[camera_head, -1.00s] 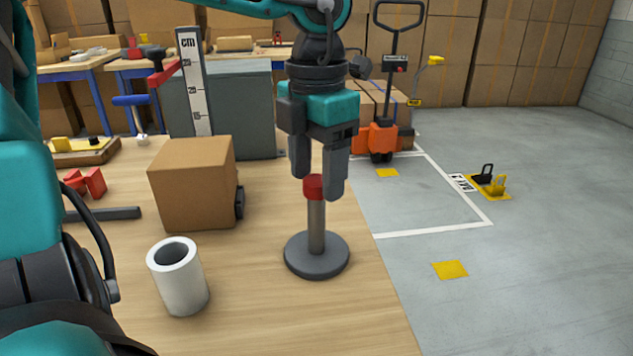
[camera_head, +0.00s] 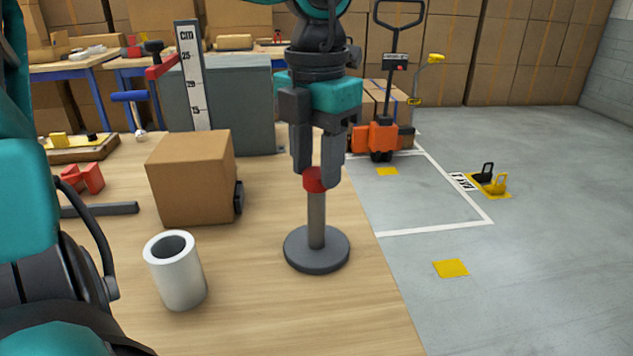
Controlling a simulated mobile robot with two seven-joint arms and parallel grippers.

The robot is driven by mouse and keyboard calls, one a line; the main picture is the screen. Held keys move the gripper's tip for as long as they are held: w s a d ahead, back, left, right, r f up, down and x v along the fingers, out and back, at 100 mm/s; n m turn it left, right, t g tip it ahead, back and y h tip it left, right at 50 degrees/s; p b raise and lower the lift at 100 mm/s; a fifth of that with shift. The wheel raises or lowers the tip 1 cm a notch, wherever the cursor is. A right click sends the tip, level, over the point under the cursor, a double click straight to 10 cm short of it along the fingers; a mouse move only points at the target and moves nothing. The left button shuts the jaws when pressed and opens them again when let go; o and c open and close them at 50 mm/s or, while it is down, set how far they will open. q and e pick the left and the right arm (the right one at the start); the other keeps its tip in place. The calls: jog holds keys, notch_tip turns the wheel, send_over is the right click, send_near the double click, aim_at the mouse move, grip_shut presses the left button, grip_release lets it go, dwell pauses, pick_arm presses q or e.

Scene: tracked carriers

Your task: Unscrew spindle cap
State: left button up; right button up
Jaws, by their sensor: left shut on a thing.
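The red spindle cap (camera_head: 315,180) sits at the top of a thin grey upright spindle (camera_head: 316,220). The spindle stands on a round dark grey base (camera_head: 317,251) on the wooden table. My left gripper (camera_head: 317,176) points down from above and is shut on the cap, with one finger on each side. The fingers partly hide the cap, and I cannot tell whether it is still seated on the thread. My right gripper is not in view.
A white hollow cylinder (camera_head: 178,275) and a cardboard box (camera_head: 190,182) stand left of the spindle. A ruler (camera_head: 192,80) stands upright behind the box. The table's right edge (camera_head: 392,285) is close to the base. The table front between cylinder and edge is clear.

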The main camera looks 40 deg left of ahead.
pick_arm(q)
jog(key=shift+f+n+b, duration=0.25)
jog(key=shift+n+b, duration=0.15)
jog(key=shift+n, duration=0.6)
jog(key=shift+r+n, duration=0.2)
jog(key=shift+n, duration=0.5)
jog(key=shift+r+n, duration=0.1)
jog(key=shift+n, duration=2.1)
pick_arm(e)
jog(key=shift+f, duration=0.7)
pick_arm(q)
jog(key=shift+n, duration=0.7)
jog(key=n, duration=0.5)
jog(key=shift+n, duration=1.7)
